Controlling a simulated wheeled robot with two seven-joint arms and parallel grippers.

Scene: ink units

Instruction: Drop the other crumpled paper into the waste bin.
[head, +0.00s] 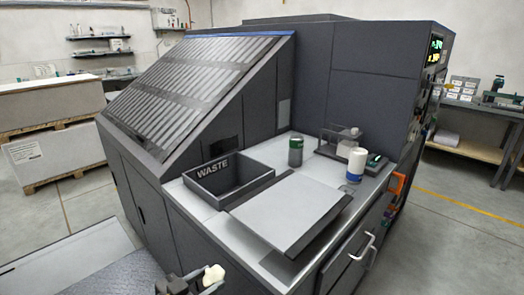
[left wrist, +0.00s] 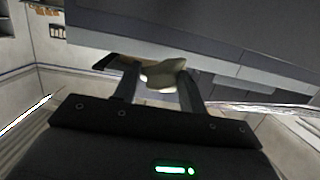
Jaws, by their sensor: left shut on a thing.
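My left gripper (head: 198,283) is at the bottom of the head view, in front of and below the machine's worktop. It is shut on a crumpled off-white paper (head: 214,273). In the left wrist view, the paper (left wrist: 164,74) sits between the two fingertips. The waste bin (head: 256,185) is a dark grey open box marked WASTE. It stands on the worktop's left part, up and slightly right of the gripper, well apart from the paper. I see no paper in the visible part of its inside; its near wall hides some of the floor. My right gripper is not in view.
A grey sloped panel (head: 290,212) lies right of the bin. The machine's louvred slope (head: 195,90) rises behind the bin.

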